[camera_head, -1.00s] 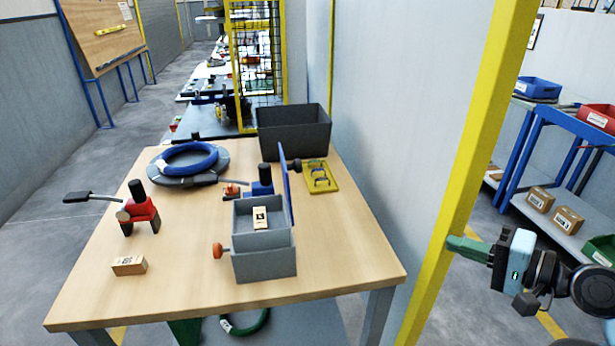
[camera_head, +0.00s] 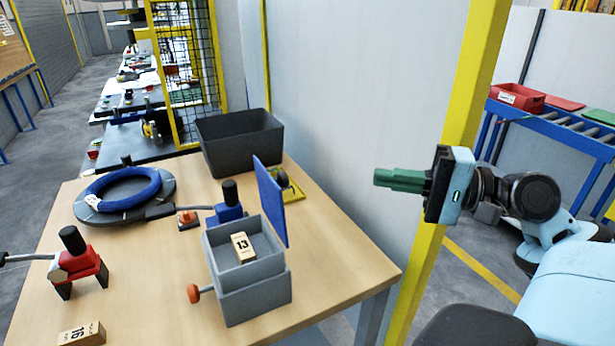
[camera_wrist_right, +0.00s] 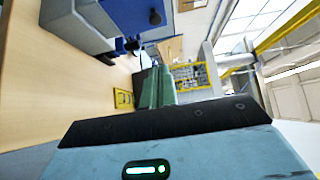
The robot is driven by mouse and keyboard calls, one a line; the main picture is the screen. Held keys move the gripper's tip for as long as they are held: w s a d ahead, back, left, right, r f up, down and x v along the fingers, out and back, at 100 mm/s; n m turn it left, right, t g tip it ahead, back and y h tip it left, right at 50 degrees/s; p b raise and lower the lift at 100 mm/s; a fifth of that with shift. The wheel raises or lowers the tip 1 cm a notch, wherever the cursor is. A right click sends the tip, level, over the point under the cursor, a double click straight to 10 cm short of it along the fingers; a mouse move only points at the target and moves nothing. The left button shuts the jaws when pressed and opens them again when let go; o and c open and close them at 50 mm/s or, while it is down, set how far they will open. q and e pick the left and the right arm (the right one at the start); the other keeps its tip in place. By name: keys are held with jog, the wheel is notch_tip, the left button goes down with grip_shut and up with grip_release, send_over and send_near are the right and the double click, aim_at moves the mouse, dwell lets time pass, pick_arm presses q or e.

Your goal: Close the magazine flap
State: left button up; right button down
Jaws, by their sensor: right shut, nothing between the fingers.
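The grey magazine (camera_head: 255,300) stands near the front right of the wooden table. Its blue flap (camera_head: 270,203) stands upright along the right side, so the top is open. A small wooden block marked 13 (camera_head: 242,246) lies inside. An orange knob (camera_head: 194,293) sticks out at the magazine's left. My right gripper (camera_head: 376,178) is shut and empty, right of the flap and well apart from it. In the right wrist view the green fingers (camera_wrist_right: 158,90) are together, and the grey magazine (camera_wrist_right: 82,24) shows at upper left. My left gripper is not in view.
A dark grey bin (camera_head: 240,145) stands at the table's back right. A blue coil (camera_head: 122,190) lies on a round plate at the back left. A red clamp (camera_head: 80,260) and a block marked 16 (camera_head: 82,334) are at the left. A yellow post (camera_head: 455,130) rises behind my right arm.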

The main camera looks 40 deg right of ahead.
aim_at(279, 198)
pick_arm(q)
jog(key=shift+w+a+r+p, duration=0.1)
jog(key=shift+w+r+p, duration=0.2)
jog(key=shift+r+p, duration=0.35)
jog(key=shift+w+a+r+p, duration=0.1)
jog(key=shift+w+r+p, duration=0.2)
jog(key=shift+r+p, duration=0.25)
pick_arm(e)
jog(key=s+a+x, duration=0.1)
jog(key=a+x, duration=0.1)
jog(key=x, duration=1)
jog(key=shift+s+a, duration=0.2)
jog(key=shift+a, duration=0.05)
jog(key=shift+f, duration=0.1)
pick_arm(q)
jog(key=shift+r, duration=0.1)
pick_arm(e)
jog(key=shift+w, duration=0.15)
